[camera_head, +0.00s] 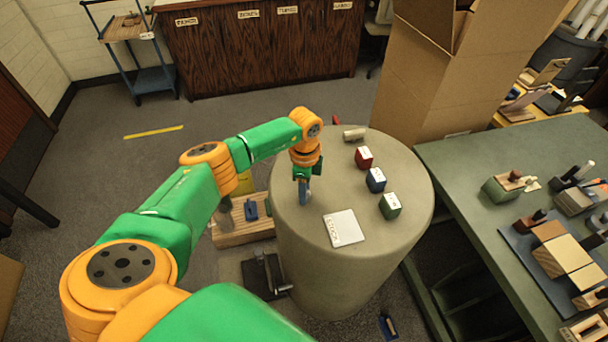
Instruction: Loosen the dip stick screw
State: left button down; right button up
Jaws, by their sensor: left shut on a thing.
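My left arm comes in from the lower left, and my left gripper (303,178) points down over the left part of a round grey drum top (290,225). It is shut on a small blue-grey piece (305,193) at or just above the drum top; contact with the top cannot be told. The piece is too small and too covered by the gripper to tell whether it is the dip stick screw. No other dip stick screw can be made out. My right gripper is not in view.
On the drum top are red (364,157), blue (376,179) and green (391,206) blocks, a white card (344,228) and a pale cylinder (354,134). A tall cardboard box (425,85) stands behind. A green workbench (465,155) with several tools is at right.

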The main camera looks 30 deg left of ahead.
pick_arm(q)
jog(key=c, duration=0.5)
grip_release()
jog(key=shift+d, duration=0.1)
notch_tip(320, 180, up, 7)
jog(key=shift+w+r+b, duration=0.1)
jog(key=shift+b, duration=0.5)
